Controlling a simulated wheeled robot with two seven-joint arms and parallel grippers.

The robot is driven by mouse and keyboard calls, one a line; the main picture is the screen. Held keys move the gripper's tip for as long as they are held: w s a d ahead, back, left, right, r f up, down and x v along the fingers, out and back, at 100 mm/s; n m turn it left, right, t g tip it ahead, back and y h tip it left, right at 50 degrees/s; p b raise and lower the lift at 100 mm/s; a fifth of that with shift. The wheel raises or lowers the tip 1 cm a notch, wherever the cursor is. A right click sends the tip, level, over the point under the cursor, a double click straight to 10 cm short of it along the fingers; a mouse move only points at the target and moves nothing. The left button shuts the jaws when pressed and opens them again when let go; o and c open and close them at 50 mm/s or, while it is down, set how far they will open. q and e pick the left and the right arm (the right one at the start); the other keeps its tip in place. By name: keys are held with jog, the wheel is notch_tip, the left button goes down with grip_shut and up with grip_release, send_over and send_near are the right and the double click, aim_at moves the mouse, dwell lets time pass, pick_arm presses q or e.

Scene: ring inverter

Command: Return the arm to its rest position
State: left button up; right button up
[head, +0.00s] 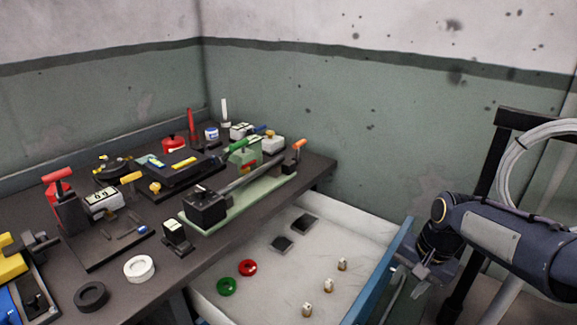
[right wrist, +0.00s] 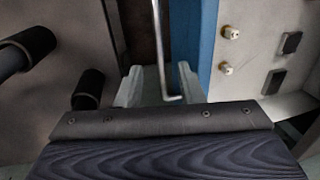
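My right arm (head: 490,240) comes in from the right in the head view. Its gripper (head: 424,277) points down just outside the blue drawer front, near its far end. In the right wrist view the two pale fingers (right wrist: 160,88) stand apart, with the metal drawer handle (right wrist: 157,45) showing between or beyond them. I cannot tell whether they touch it. The handle also shows in the head view (head: 393,298), beside the fingertips. My left gripper is not in view.
The workbench (head: 200,262) is crowded with tools. A black rack (head: 492,170) with a coiled hose stands right.

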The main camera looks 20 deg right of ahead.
jog(key=s+a+r+n+t+y, duration=0.1)
jog(key=s+a+n+t+y, duration=0.25)
jog(key=s+a+n, duration=0.85)
jog(key=s+a+r+m+h+p, duration=0.1)
jog(key=a+r+m+p, duration=0.2)
jog(key=r+p, duration=1)
jog(key=shift+a, duration=0.25)
